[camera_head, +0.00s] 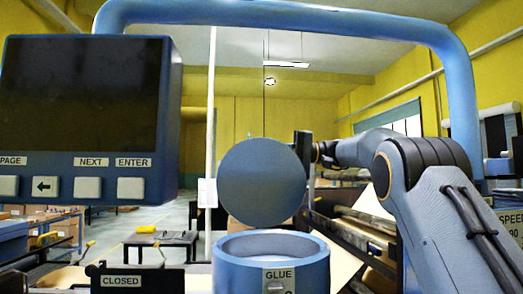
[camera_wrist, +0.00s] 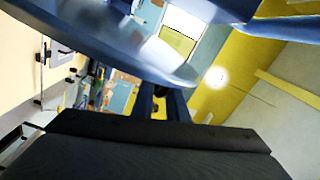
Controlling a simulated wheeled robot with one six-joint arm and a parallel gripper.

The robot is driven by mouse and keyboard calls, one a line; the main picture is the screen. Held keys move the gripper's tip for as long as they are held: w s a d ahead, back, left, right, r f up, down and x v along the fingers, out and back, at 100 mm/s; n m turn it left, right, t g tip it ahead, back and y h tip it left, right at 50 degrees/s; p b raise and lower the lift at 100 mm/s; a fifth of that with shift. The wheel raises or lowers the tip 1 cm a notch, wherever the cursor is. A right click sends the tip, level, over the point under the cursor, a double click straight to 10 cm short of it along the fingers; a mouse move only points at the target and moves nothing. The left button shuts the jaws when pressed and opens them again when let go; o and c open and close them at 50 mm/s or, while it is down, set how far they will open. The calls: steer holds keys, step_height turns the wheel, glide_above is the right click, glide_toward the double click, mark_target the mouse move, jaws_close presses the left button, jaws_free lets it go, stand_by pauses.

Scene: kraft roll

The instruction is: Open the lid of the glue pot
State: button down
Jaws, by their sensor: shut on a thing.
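The blue glue pot (camera_head: 270,262) stands at the bottom middle of the head view, with a GLUE label on its front and its round mouth uncovered. Its round blue lid (camera_head: 262,182) stands up on edge above the pot, its flat face towards the head camera. My gripper (camera_head: 303,150) is at the lid's right edge, shut on the lid; the exact contact is partly hidden. In the wrist view my gripper's dark fingers (camera_wrist: 160,103) reach up to the lid's curved blue rim (camera_wrist: 105,45).
A control panel (camera_head: 85,115) with buttons fills the upper left. A blue tube frame (camera_head: 290,14) arches over the pot and comes down at the right. A CLOSED sign (camera_head: 122,281) is left of the pot. Tables and boxes stand farther back.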

mark_target(289, 155)
steer(key=shift+w+f, duration=0.15)
steer(key=shift+f, duration=0.45)
steer(key=c, duration=1.8)
jaws_free()
steer(key=shift+c, duration=0.2)
steer(key=shift+r, duration=0.25)
steer(key=shift+d, duration=0.2)
steer(key=d, duration=0.2)
steer(key=d+b, duration=0.1)
steer(key=d, duration=0.2)
steer(key=d+b, duration=0.1)
steer(key=d, duration=0.1)
steer(key=shift+w+d, duration=0.3)
